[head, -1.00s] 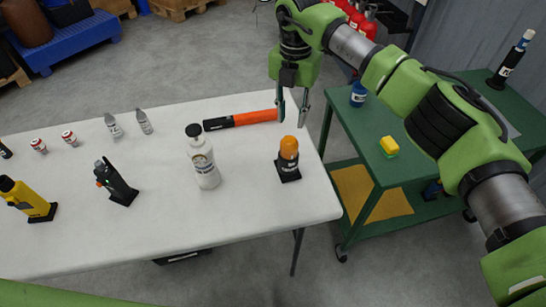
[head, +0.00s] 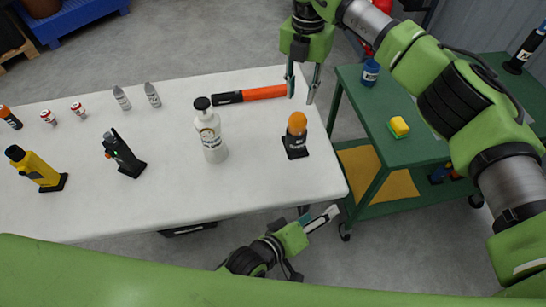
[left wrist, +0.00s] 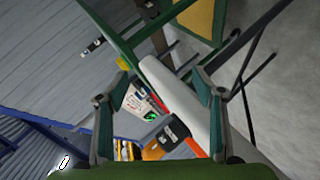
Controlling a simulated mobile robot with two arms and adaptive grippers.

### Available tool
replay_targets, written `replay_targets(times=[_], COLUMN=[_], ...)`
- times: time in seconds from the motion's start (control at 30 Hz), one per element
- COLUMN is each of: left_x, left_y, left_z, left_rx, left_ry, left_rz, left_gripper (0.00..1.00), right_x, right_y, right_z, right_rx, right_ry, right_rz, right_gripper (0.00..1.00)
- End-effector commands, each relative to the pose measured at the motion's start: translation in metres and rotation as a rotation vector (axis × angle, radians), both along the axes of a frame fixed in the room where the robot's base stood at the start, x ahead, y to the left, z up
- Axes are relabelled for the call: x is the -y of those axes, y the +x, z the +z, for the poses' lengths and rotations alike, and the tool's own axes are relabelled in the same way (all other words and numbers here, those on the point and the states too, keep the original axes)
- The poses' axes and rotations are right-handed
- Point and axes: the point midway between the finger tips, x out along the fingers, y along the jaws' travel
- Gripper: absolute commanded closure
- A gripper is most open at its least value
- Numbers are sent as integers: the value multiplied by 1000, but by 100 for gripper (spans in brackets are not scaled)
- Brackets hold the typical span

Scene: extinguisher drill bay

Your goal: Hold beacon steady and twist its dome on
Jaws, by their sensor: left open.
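The beacon (head: 296,143) stands upright near the right end of the white table, a dark body with a label and an orange dome (head: 297,123) on top. My left gripper (head: 318,214) is open and empty, low beyond the table's front edge and apart from the beacon. In the left wrist view, the beacon (left wrist: 174,130) shows tilted between the open fingers, its orange dome (left wrist: 153,152) lower left. My right gripper (head: 301,97) is open and empty, pointing down behind the beacon, near the orange baton's end. How tightly the dome sits cannot be told.
A white bottle (head: 212,138) stands left of the beacon, and an orange and black baton (head: 255,94) lies behind. Several other items stand farther left on the table (head: 240,190).

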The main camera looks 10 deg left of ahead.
Motion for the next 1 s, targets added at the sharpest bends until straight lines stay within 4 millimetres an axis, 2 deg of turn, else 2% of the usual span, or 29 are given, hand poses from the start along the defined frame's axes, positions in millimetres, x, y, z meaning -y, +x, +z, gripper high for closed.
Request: replay_targets(times=[0.03,0.1,0.17,0.4,0.6,0.77,1.0], left_x=[9,14,-2,-73,-116,-127,-116], left_y=[0,3,19,70,94,102,129], left_z=[24,57,74,89,101,103,92], left_rx=[12,45,137,412,534,564,566], left_ry=[-49,-88,-1,450,713,793,797], left_rz=[-1,-8,-24,-94,-140,-156,-156], left_gripper=[38,38,38,38,38,38,38], right_x=[0,0,0,0,0,0,0], right_y=[0,0,0,0,0,0,0], right_z=[0,0,0,0,0,0,0], right_rx=[0,0,0,0,0,0,0], right_ry=[0,0,0,0,0,0,0], right_rz=[0,0,0,0,0,0,0], right_gripper=[72,72,72,72,72,72,72])
